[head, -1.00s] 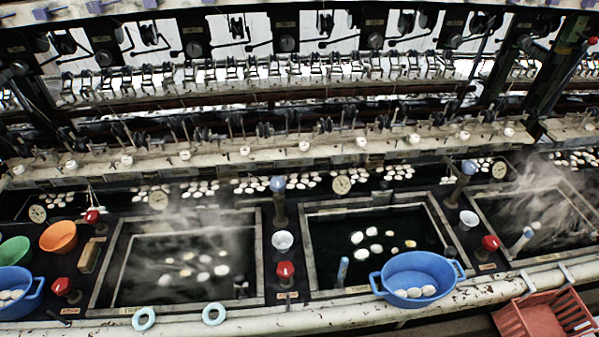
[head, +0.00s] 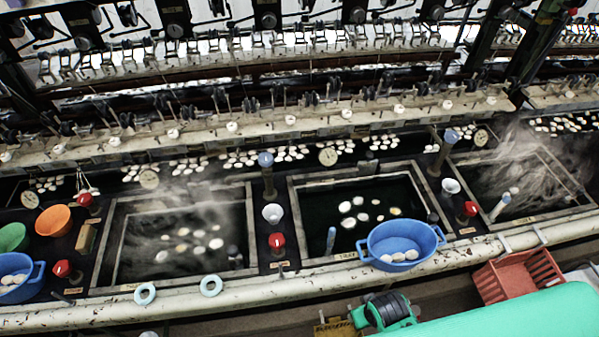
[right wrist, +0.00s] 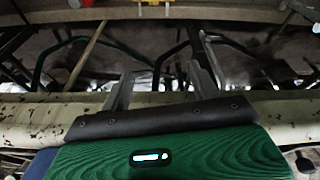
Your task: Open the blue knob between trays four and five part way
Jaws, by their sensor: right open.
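One blue knob (head: 265,160) tops a dark post between the left tray (head: 249,230) and the middle tray (head: 296,222). A second blue knob (head: 451,137) tops a post between the middle tray and the right tray (head: 580,187). The tray labels are too small to read, so I cannot tell which are four and five. My right gripper (right wrist: 163,88) is open and empty in the right wrist view, its two fingers apart below a pale beam; no knob shows there. My left gripper is not in view.
Red knobs (head: 277,241) stand near the trays' front. A blue basin (head: 400,238) overlaps the middle tray's front edge. White cups (head: 272,213) stand near the posts. A red crate (head: 515,276) hangs at the front rail (head: 300,280). Steam drifts over the left and right trays.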

